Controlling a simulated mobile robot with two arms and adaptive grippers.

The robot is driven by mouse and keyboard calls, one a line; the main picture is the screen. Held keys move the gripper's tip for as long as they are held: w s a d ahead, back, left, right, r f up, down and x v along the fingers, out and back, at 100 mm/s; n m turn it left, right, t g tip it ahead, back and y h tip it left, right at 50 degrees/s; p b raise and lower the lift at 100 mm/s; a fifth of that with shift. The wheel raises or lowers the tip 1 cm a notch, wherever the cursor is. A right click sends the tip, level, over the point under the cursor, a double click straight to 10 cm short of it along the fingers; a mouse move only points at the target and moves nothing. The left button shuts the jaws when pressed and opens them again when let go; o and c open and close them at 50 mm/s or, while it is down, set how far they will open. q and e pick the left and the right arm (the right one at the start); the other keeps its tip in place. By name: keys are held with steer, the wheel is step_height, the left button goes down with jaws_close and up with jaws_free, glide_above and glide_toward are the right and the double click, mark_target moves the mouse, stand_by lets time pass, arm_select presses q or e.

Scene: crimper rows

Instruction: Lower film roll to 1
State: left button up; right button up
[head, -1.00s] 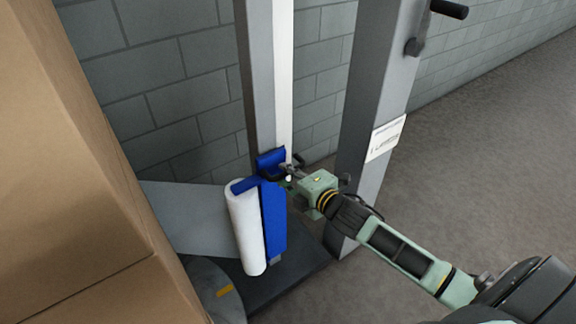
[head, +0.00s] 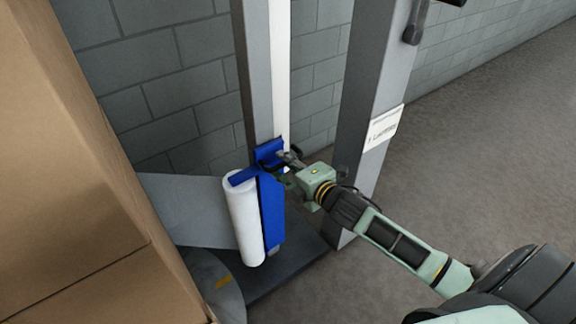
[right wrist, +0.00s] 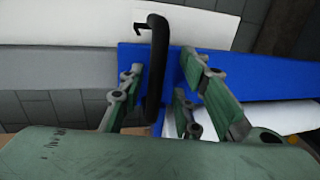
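The white film roll (head: 243,220) stands upright on a blue carriage (head: 271,212) low on a grey mast (head: 259,75) with a white strip. My right gripper (head: 286,162) is at the upper right of the carriage. In the right wrist view, a black curved handle (right wrist: 157,70) on the blue carriage lies between the spread fingers of my right gripper (right wrist: 168,68). The handle is close to the left finger, with a gap to the right one; contact is unclear. No scale numbers are readable on the mast. My left gripper is not in view.
Stacked cardboard boxes (head: 70,160) fill the left side, with film stretched toward them. A second grey post (head: 365,90) with a label (head: 384,127) stands right of the mast. A dark base plate (head: 300,262) lies below; open floor is at the right.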

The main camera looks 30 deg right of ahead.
steer(key=v, duration=1.2)
stand_by(0.4)
